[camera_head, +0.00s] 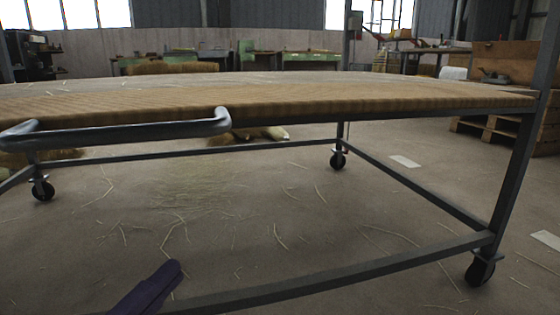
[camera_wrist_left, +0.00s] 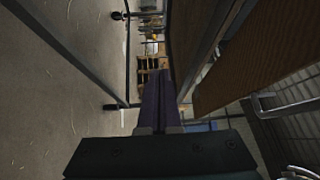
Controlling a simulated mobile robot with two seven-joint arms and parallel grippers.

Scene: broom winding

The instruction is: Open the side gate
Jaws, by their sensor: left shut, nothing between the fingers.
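A wheeled metal trolley (camera_head: 480,239) with a straw-covered top fills the head view. A grey tubular handle (camera_head: 130,130) runs along its near left edge. I cannot tell for sure which part is the side gate. My left gripper (camera_head: 172,270), with dark purple fingers, is at the bottom of the head view, below the handle and apart from it. In the left wrist view its fingers (camera_wrist_left: 157,90) are shut together and empty. Brown panels (camera_wrist_left: 245,65) and a metal handle (camera_wrist_left: 290,108) lie to their right there. My right gripper is not in view.
A lower frame rail (camera_head: 330,272) crosses close to my left gripper. Castors (camera_head: 480,270) stand at the corners. Loose straw litters the floor beneath. A wooden pallet (camera_head: 497,130) stands at right, with green benches (camera_head: 290,58) behind.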

